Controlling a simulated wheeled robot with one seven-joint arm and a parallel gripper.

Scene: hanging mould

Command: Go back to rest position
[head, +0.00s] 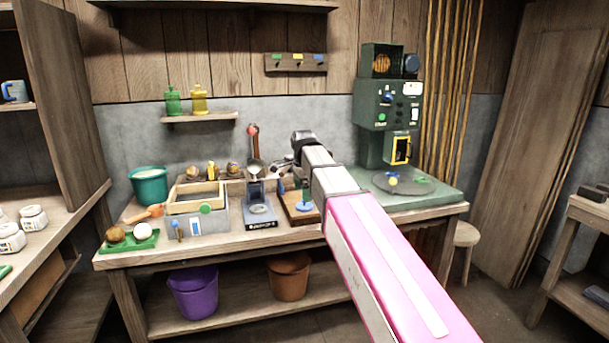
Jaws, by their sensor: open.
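My arm reaches in from the lower right over the workbench, and its pink link covers part of the bench's right half. My gripper (281,165) is small at the arm's far end, above the middle of the bench and just right of the blue and grey press-like stand (259,208). It is open, and I see nothing held in it. A yellow-rimmed dark frame (401,150), perhaps the mould, hangs upright on the front of the green machine (389,103), apart from my gripper. A wall rack (296,62) with coloured labels shows only small hooks.
The workbench (120,259) holds a teal bucket (149,186), a wooden-framed box (196,197), a green tray (117,247) and a round plate with a blue-knobbed piece (412,183). Purple (194,293) and brown (289,277) buckets stand below. A stool (466,236) stands to the right.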

